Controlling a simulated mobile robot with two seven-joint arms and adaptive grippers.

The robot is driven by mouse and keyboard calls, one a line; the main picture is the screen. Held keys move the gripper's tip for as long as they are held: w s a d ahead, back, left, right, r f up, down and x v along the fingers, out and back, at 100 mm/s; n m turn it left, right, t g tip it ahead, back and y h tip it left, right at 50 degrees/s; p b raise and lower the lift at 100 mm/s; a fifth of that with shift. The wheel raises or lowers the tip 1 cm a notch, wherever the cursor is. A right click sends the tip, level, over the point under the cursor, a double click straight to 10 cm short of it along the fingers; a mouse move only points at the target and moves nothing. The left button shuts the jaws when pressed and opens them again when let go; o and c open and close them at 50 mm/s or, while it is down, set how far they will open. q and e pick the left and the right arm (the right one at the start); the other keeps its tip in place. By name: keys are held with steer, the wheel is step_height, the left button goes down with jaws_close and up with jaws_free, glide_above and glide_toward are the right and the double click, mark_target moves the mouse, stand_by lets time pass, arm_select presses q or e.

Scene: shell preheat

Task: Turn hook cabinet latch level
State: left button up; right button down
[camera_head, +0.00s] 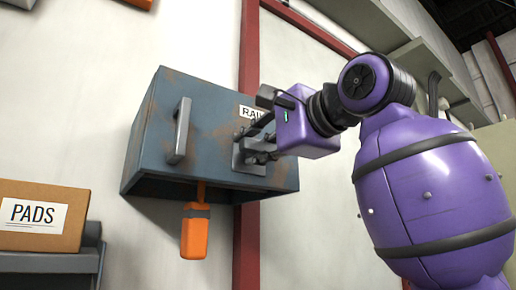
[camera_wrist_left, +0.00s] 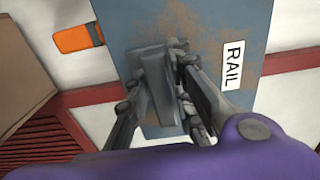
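The blue-grey, rust-marked cabinet (camera_head: 210,125) hangs on the wall in the head view, with a RAIL label. It also shows in the left wrist view (camera_wrist_left: 215,25). The grey hook latch (camera_head: 240,155) sits on the right part of its front, largely covered by my gripper. In the left wrist view the latch (camera_wrist_left: 155,80) is a grey block between my fingers. My left gripper (camera_head: 262,147) has a finger on each side of it, with no clear gap seen; it also shows in the left wrist view (camera_wrist_left: 160,95). The latch's exact tilt is unclear. My right gripper is not in view.
A grey bar handle (camera_head: 180,131) stands on the cabinet's left front. An orange tag or handle (camera_head: 195,231) hangs below the cabinet. A PADS carton (camera_head: 42,216) sits on a grey shelf (camera_head: 45,262) at lower left. A red post (camera_head: 247,245) runs behind the cabinet.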

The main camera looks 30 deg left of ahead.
arm_select(q)
steer(key=shift+o, duration=1.1)
steer(key=shift+d, duration=0.1)
steer(key=v, duration=1.2)
